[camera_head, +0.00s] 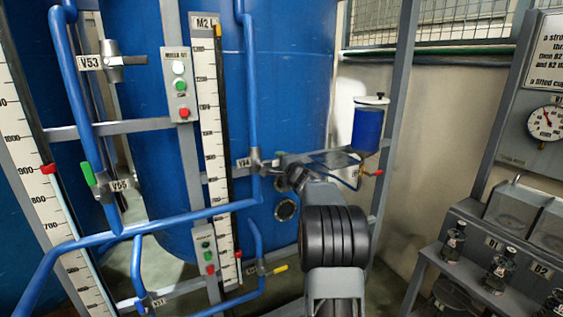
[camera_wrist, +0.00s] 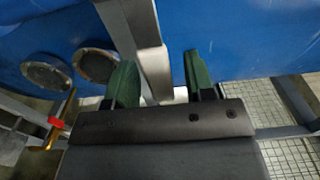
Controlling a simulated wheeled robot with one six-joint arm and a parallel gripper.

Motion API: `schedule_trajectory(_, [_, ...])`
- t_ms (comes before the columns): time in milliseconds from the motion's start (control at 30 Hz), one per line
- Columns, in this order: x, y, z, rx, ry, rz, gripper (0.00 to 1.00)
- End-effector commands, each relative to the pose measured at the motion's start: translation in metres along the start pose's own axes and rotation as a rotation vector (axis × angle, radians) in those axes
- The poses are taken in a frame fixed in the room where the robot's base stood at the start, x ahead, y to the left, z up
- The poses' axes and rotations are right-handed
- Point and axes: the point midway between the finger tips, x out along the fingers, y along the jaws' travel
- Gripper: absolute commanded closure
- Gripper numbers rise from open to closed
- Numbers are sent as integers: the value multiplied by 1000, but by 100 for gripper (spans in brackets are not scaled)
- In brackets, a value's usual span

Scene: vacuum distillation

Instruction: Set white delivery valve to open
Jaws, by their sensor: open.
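No handle is clearly marked as the white delivery valve. A grey metal post (camera_wrist: 150,50) shows beyond and between the fingers. In the head view my arm partly hides the gripper.
A green-handled valve (camera_head: 89,173) is by label V55, and a yellow-handled valve (camera_head: 279,268) is lower down. A blue vessel (camera_head: 367,128) with a red handle below hangs to the right. Blue pipes and grey frame bars cross the space before a large blue tank (camera_head: 290,60).

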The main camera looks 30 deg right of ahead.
Motion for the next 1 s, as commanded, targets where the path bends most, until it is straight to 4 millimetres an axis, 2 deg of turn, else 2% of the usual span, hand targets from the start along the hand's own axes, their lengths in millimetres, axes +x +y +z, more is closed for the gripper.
schedule_trajectory(267, [1, 0, 0, 0, 0, 0, 52])
schedule_trajectory(767, [0, 0, 0, 0, 0, 1, 100])
schedule_trajectory(1000, [0, 0, 0, 0, 0, 1, 100])
